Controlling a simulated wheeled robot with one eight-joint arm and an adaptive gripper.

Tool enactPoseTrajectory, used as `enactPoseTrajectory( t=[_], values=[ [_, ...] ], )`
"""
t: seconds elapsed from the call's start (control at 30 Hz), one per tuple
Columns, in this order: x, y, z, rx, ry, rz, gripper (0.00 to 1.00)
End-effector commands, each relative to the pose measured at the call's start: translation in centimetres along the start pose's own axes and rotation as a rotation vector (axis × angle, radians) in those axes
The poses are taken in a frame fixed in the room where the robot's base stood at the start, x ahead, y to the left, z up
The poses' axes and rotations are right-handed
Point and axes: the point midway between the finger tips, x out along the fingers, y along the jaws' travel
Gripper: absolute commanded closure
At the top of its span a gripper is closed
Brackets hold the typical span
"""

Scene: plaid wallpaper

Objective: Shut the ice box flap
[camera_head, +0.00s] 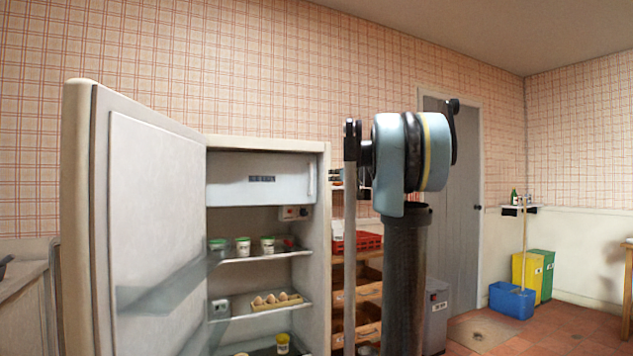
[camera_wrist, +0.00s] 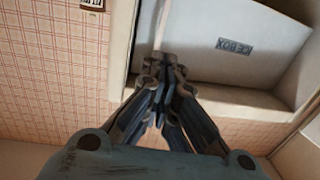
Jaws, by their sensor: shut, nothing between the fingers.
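The ice box flap (camera_head: 235,183) is the pale panel with a dark label at the top of the open fridge. It stands upright across the compartment in the head view; whether it is fully shut or slightly ajar I cannot tell. In the wrist view the flap (camera_wrist: 200,58) and its "ICE BOX" label lie right of the fingers. My gripper (camera_wrist: 162,62) is shut and empty, its tips near a pale vertical strip at the flap's left side in that view. Contact is unclear. My arm hides the fingers in the head view.
The fridge door (camera_head: 150,210) stands wide open on the left. Fridge shelves below hold tubs and an egg tray (camera_head: 276,301). A wooden rack (camera_head: 368,300) with crates stands right of the fridge. A blue bucket (camera_head: 511,300) is farther right on the floor.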

Motion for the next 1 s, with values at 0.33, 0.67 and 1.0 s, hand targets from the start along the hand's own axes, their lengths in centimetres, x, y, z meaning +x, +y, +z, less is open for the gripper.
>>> enactPoseTrajectory(
  t=[0.33, 0.67, 1.0],
  values=[
    [3.6, 0.1, -0.1, 0.01, 0.005, 0.001, 1.0],
    [9.2, 0.1, -0.1, 0.009, 0.005, 0.001, 1.0],
    [13.2, 0.1, -0.1, 0.008, 0.004, 0.002, 1.0]
  ],
)
